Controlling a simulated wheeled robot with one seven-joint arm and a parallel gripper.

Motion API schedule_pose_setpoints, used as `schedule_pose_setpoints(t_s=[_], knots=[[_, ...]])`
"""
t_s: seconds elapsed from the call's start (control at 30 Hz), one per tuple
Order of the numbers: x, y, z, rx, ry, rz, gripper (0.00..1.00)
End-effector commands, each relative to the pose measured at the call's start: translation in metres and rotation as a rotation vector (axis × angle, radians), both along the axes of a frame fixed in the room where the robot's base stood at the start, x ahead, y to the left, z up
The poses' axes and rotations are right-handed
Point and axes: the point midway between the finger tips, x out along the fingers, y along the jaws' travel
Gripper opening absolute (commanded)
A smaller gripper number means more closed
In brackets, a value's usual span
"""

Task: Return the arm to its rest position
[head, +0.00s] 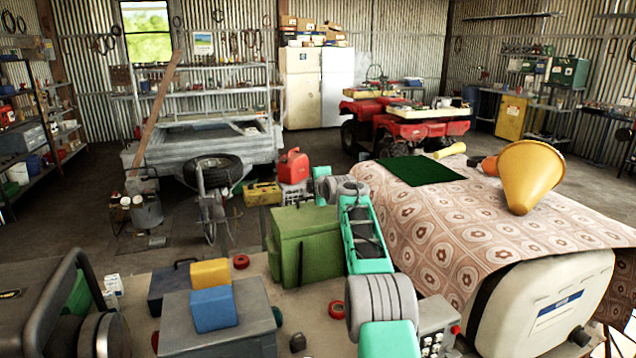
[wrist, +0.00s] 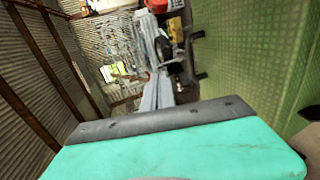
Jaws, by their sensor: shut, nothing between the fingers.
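My arm (head: 366,235) shows in the head view as teal links with grey ribbed joints. It rises from the bottom centre and stretches forward, folding left at its far end beside the green box (head: 306,240). My gripper (wrist: 165,122) fills the bottom of the wrist view as a teal body with a dark front edge. It is shut with nothing held. In the head view its fingers are too small or hidden to make out. The green box's side (wrist: 250,60) fills the right of the wrist view, close to the gripper; I cannot tell the exact gap.
A patterned cloth (head: 440,225) over a white tank (head: 540,300) stands close on the right, bearing an orange funnel (head: 528,175). A red can (head: 292,167) and trailer (head: 205,150) stand beyond.

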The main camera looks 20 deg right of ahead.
Motion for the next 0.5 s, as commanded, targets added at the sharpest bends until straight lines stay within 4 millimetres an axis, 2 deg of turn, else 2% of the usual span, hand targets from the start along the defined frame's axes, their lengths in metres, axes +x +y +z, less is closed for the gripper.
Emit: schedule_pose_setpoints(t_s=[0.2,0.3,0.5], knots=[[-0.031,0.004,0.044,0.0,-0.003,0.002,0.0],[-0.039,0.005,0.058,0.001,-0.001,0.003,0.0],[-0.047,0.007,0.067,0.009,0.007,0.001,0.0]])
